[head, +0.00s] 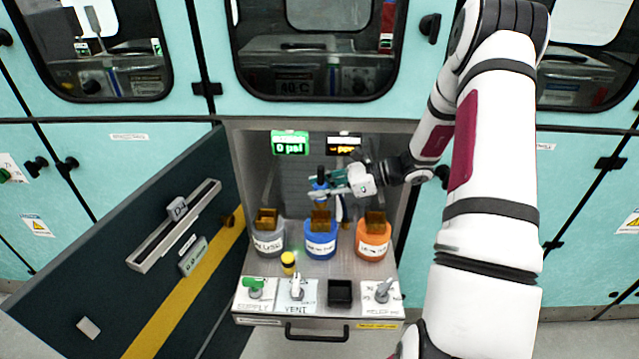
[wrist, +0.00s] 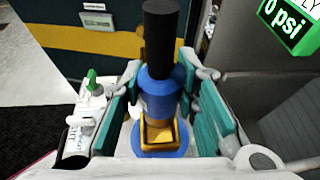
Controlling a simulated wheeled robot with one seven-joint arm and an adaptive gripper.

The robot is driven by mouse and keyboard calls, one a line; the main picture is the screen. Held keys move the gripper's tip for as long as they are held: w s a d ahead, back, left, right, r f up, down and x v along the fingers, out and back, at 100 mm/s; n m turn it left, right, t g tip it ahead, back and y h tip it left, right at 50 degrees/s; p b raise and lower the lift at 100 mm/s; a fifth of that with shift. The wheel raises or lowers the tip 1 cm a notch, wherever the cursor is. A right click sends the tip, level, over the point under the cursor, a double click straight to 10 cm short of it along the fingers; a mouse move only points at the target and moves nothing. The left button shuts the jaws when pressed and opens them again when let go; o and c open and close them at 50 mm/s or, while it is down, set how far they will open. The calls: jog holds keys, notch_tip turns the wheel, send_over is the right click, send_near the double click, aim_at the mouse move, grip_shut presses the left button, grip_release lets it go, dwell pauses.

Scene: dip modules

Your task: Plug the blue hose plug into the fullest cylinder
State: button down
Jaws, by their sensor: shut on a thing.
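My gripper (head: 337,186) reaches in from the right and is shut on the blue hose plug (head: 320,190). In the wrist view the plug (wrist: 158,92) stands upright between the teal finger pads, with a black hose (wrist: 160,35) on its top. Three cylinders stand in a row: a grey one (head: 268,243), a blue one (head: 320,246) and an orange one (head: 373,245), each with a brass top fitting. The plug is right above the blue cylinder's brass fitting (head: 320,216). I cannot tell whether they touch. The cylinders' fill levels cannot be read.
A green display (head: 290,144) reads 0 psi; a dark display (head: 343,145) hangs beside it. In front are a green supply valve (head: 254,286), a vent valve (head: 296,287), a yellow knob (head: 288,262), a black square holder (head: 340,291) and a grey lever (head: 383,290). The open door (head: 160,250) stands left.

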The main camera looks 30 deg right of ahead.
aim_at(321, 208)
jog(key=shift+f+b, duration=0.6)
jog(key=shift+f, duration=0.75)
jog(key=shift+f+b, duration=1.15)
jog(key=shift+f, duration=0.95)
jog(key=c, duration=1.2)
grip_release()
jog(key=v, duration=1.2)
